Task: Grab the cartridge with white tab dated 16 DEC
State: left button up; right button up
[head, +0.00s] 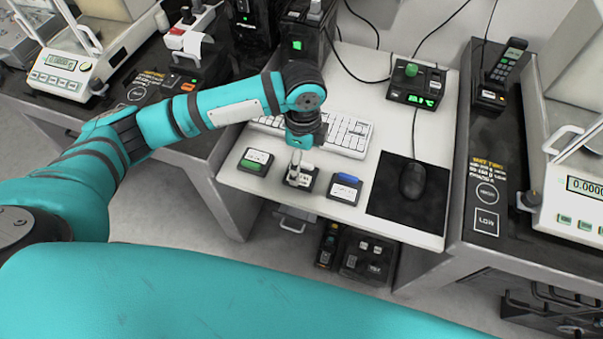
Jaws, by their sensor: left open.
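Three small dark cartridges lie in a row near the front edge of the white desk. The left one has a green tab (254,161), the right one has a blue tab (345,185), and the middle one is the cartridge with the white tab (300,177). The date print on their labels is too small to read. My left gripper (297,160) points down right over the middle cartridge, open, with its fingers at the white tab. I cannot tell whether the fingers touch it. My right gripper is not in view.
A white keyboard (350,134) lies just behind the cartridges. A black mouse (413,181) on a dark mat (384,204) is to the right. A small device with a green knob (416,84) stands at the back. Scales stand on both side tables.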

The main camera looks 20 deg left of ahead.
aim_at(302, 175)
pick_arm(q)
jog(key=shift+f, duration=0.65)
notch_tip(302, 175, down, 4)
jog(key=shift+s+r, duration=0.15)
jog(key=shift+r, duration=0.05)
jog(key=shift+f, duration=0.4)
jog(key=c, duration=1.3)
